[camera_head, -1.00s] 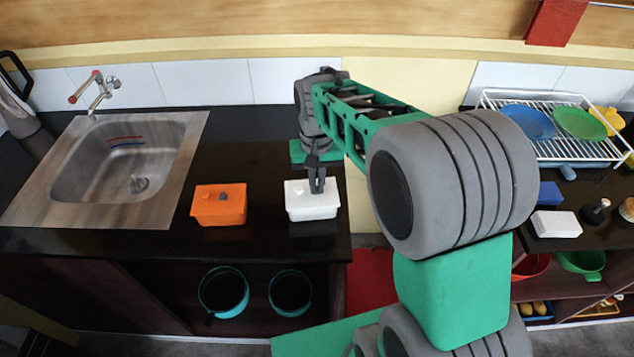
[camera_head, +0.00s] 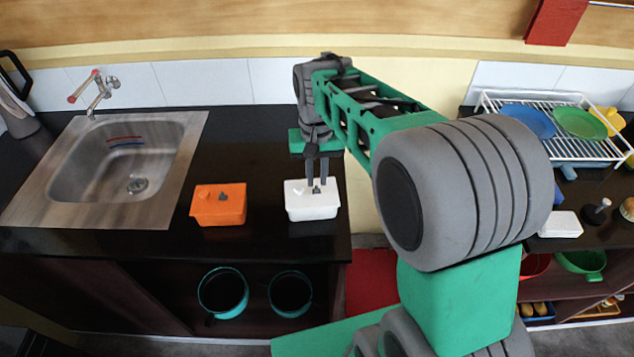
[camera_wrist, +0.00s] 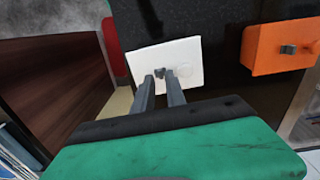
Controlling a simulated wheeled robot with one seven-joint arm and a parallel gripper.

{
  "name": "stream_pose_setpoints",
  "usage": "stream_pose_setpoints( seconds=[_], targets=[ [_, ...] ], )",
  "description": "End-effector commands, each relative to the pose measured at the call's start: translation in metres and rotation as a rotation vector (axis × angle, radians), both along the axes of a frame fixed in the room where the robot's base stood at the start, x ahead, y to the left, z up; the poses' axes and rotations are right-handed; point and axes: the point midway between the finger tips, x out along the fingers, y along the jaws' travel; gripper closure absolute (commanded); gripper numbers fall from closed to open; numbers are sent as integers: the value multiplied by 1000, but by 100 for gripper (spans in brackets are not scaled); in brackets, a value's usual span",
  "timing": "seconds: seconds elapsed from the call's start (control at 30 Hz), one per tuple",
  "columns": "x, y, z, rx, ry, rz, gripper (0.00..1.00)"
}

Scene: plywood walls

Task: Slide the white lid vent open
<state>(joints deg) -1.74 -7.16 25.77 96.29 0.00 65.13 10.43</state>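The white box with its white lid (camera_head: 297,197) stands on the dark counter below my gripper. In the wrist view the lid (camera_wrist: 150,56) has a small dark vent tab (camera_wrist: 160,73) and a pale round spot (camera_wrist: 184,70) to its right. My gripper (camera_head: 317,185) points down over the lid, fingers apart with a gap between them. In the wrist view the fingertips (camera_wrist: 161,84) sit at the lid's near edge, just short of the vent tab. Nothing is held. I cannot tell whether a fingertip touches the lid.
An orange lidded box (camera_head: 218,208) stands left of the white one, with bare counter between. The sink (camera_head: 125,165) is farther left. The counter's front edge is close to both boxes. A dish rack (camera_head: 550,125) stands on the right counter.

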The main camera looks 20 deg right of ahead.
Motion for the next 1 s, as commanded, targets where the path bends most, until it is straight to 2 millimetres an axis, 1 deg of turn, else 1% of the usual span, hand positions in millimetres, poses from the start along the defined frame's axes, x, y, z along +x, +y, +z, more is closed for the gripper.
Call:
stream_pose_setpoints(
  seconds=[0.03, 0.13, 0.2, 0.3, 0.7, 0.77, 0.8, 0.83, 0.87, 0.9, 0.97, 1.0],
  targets=[
    [2, 0, 10, 0, -6, 0, 84],
    [1, 0, 30, 0, -5, 0, 84],
    [1, 0, 41, 0, -4, 0, 84],
    [0, 0, 49, 0, -2, 0, 84],
    [1, 0, 50, 0, -3, 12, 84],
    [10, 0, 51, 0, -40, 46, 84],
    [17, 0, 46, -1, -72, 74, 84],
    [12, 0, 32, -1, -67, 92, 84],
    [6, 0, 18, -2, -57, 108, 84],
    [-5, 0, 3, -3, -46, 126, 84],
    [-23, -1, -13, -4, -46, 150, 84],
    [-36, -2, -18, -4, -53, 163, 84]
  ],
)
